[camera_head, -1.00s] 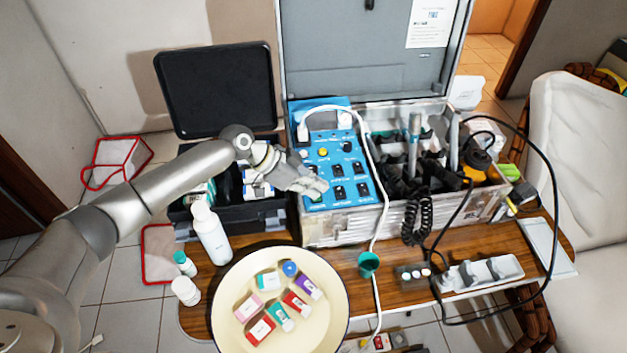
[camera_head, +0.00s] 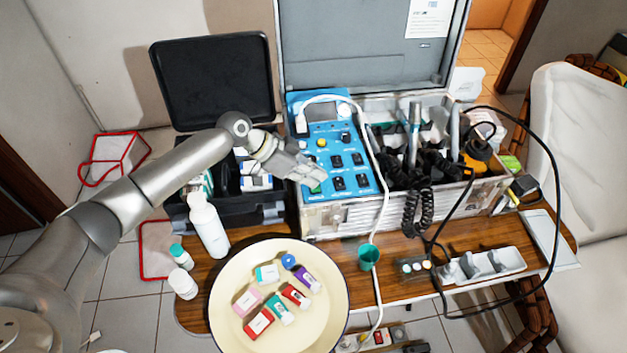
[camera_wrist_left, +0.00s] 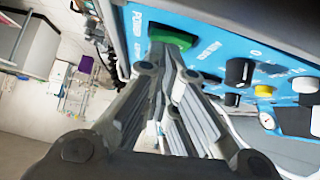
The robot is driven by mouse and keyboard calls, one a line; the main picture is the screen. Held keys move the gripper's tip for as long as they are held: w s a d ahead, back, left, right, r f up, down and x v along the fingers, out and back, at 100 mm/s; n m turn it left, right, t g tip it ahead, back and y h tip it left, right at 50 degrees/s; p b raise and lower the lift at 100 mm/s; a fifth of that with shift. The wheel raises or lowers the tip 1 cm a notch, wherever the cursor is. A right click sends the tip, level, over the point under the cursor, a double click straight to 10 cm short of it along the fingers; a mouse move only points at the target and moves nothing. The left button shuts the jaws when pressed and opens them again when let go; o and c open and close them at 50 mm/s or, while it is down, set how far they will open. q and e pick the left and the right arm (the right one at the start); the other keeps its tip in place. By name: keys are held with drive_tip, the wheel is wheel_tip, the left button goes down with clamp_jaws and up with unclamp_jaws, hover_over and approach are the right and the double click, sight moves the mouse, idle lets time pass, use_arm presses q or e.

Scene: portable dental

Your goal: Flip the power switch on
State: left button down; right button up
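The blue control panel (camera_head: 330,133) is in the open metal case, with several black switches and knobs. A green rocker switch (camera_wrist_left: 172,38) sits beside a "POWER" label in the left wrist view; a sliver of green (camera_head: 316,190) shows at the panel's lower left in the head view. My left gripper (camera_head: 317,178) is over that lower left corner. In the left wrist view its fingers (camera_wrist_left: 168,58) come together, empty, right at the green switch and partly overlap it. I cannot tell whether they touch it. My right gripper is not in view.
A white cable (camera_head: 381,190) runs down across the panel's right side. A cream bowl (camera_head: 232,323) with small boxes stands in front, a white bottle (camera_head: 208,226) to the left. Black coiled cords (camera_head: 410,213) hang at the case's right half.

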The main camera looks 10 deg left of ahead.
use_arm(q)
drive_tip(key=shift+w+a+f, duration=0.1)
drive_tip(key=shift+w, duration=0.1)
drive_tip(key=shift+a, duration=0.15)
drive_tip(key=v, duration=1.1)
drive_tip(key=shift+r, duration=0.45)
drive_tip(key=shift+a, duration=0.15)
drive_tip(key=r, duration=0.1)
drive_tip(key=d+r, duration=0.1)
drive_tip(key=r, duration=0.1)
drive_tip(key=shift+s+d, duration=0.3)
drive_tip(key=shift+d, duration=0.1)
